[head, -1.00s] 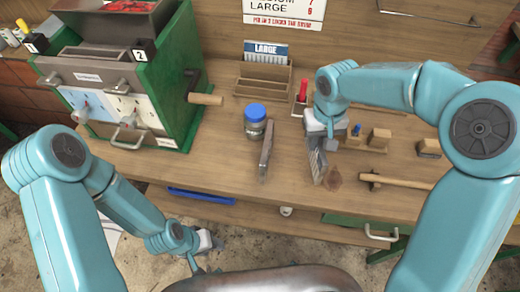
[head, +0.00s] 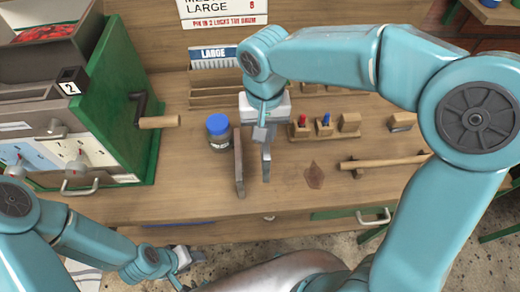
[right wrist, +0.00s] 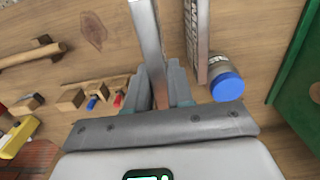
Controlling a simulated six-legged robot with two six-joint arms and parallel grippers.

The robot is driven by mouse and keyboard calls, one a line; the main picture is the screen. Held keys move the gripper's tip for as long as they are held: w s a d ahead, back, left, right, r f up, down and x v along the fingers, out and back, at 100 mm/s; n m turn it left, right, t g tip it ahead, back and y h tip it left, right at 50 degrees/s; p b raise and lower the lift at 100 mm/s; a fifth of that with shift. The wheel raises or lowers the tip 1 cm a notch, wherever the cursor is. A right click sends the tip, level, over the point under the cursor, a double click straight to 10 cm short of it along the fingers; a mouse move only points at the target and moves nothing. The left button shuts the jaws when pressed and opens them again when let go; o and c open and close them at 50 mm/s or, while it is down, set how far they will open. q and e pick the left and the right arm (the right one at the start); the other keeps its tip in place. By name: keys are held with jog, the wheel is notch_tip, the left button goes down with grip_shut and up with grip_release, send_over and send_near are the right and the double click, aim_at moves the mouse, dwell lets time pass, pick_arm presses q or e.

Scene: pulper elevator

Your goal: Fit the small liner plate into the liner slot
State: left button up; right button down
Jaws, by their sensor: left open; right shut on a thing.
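My right gripper (head: 264,122) is shut on a narrow grey metal plate (head: 266,160), which looks like the small liner plate. The plate hangs down from the fingers above the bench and also shows between them in the right wrist view (right wrist: 148,38). Close to its left in the head view is a second long, thin plate (head: 239,165) with a marked face (right wrist: 203,40); the two look apart. The green pulper (head: 120,85) is at the left; I cannot make out the liner slot on it. My left gripper (head: 186,262) is open, low in front of the bench.
A blue-lidded jar (head: 218,133) stands left of the second plate. Right are a holder with red and blue pieces (head: 315,132) and a mallet (head: 385,161). The pulper's crank handle (head: 160,122) juts over the bench.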

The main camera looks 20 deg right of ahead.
jog(key=f, duration=0.3)
jog(key=shift+a+f, duration=0.2)
jog(key=shift+f, duration=0.15)
notch_tip(320, 180, down, 4)
jog(key=shift+d+r, duration=0.1)
jog(key=shift+d, duration=0.05)
jog(key=shift+w+f, duration=0.1)
jog(key=shift+f, duration=0.15)
jog(key=shift+f, duration=0.15)
jog(key=c, duration=1)
grip_release()
